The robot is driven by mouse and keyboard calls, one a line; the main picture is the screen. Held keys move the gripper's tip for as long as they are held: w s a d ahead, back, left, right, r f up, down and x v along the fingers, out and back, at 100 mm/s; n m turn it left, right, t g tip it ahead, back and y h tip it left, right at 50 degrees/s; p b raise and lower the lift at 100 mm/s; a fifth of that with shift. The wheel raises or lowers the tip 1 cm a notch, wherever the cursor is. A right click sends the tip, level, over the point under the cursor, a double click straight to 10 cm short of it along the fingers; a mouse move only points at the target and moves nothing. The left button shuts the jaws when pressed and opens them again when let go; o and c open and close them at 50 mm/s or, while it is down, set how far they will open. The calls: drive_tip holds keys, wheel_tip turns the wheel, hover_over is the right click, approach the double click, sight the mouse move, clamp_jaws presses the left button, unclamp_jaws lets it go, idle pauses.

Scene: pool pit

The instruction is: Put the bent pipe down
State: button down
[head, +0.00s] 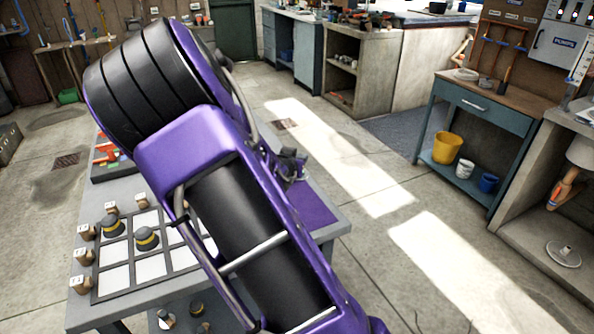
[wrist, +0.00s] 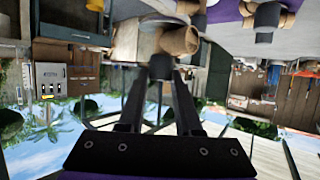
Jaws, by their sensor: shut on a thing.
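In the wrist view my gripper (wrist: 160,76) is shut on the bent pipe (wrist: 178,40), a tan and cream piece with a round brown end. A dark grey part of it sits between the fingertips. A similar tan piece with a dark end (wrist: 268,16) shows beyond it, by a purple surface. Whether the held pipe touches anything below is unclear. In the head view my purple arm covers the middle of the grey table (head: 95,312) and hides most of the gripper area. A purple mat (head: 318,208) lies at the table's right end.
A gridded tray (head: 117,273) with white cells holds dark, yellow-banded round pieces (head: 146,238); small labelled wooden blocks (head: 84,232) stand along its edge. A dark tray with red items (head: 108,155) lies farther back. A blue workbench (head: 480,105) stands right, with open floor between.

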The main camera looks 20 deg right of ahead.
wheel_tip(320, 180, up, 2)
drive_tip(key=shift+r, duration=0.1)
drive_tip(key=shift+a+r, duration=0.15)
drive_tip(key=s+a+n+t+y, duration=0.1)
drive_tip(key=s+a+n+y, duration=0.1)
drive_tip(key=a, duration=0.6)
drive_tip(key=s+a+r+n+t+y, duration=0.1)
drive_tip(key=s+a+n+y, duration=0.1)
drive_tip(key=s+a, duration=0.3)
drive_tip(key=a, duration=0.2)
drive_tip(key=shift+a+r+y, duration=0.3)
drive_tip(key=shift+a, duration=0.05)
